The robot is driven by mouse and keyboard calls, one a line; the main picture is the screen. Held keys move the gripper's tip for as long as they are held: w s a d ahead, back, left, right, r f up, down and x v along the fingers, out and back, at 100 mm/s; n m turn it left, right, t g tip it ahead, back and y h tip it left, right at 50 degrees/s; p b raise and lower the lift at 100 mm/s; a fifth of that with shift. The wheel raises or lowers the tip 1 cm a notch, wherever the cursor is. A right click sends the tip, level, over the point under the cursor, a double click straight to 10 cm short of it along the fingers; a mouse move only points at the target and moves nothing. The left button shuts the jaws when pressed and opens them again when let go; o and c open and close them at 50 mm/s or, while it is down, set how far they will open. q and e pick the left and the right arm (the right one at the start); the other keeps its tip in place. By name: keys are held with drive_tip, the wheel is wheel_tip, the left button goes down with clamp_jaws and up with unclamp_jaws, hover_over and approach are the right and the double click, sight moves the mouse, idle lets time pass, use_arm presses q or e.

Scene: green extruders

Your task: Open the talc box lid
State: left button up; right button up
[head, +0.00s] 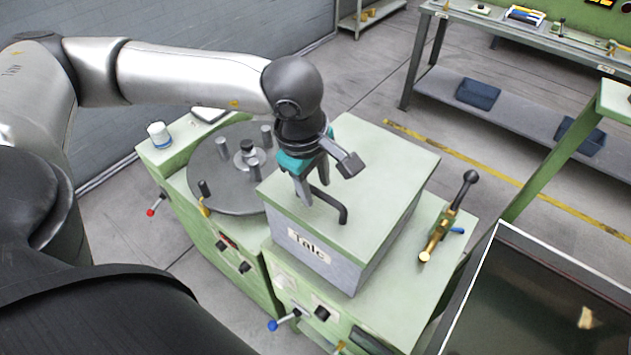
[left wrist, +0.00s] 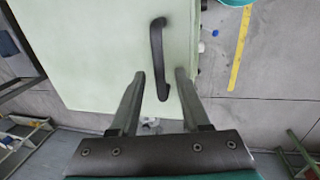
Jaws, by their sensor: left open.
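The talc box (head: 310,252) is a grey box with a "Talc" label, standing on the green machine. Its pale green lid (head: 395,165) lies flat on top, closed; it also shows in the left wrist view (left wrist: 95,50). A dark bar handle (head: 342,210) is fixed on the lid, and it shows in the left wrist view (left wrist: 156,50). My left gripper (head: 316,192) is open and empty above the lid, pointing down at the handle. In the left wrist view, the handle's near end appears between the two fingertips (left wrist: 160,77). Contact cannot be told. My right gripper is not in view.
A round grey plate (head: 205,175) with upright pegs is left of the box. A brass-and-black lever (head: 447,220) stands to its right. A dark framed bin (head: 540,300) is at lower right. A shelf with blue trays (head: 478,94) stands behind, across open floor.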

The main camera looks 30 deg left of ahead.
use_arm(q)
drive_tip(key=shift+c, duration=0.2)
clamp_jaws()
idle(1.1)
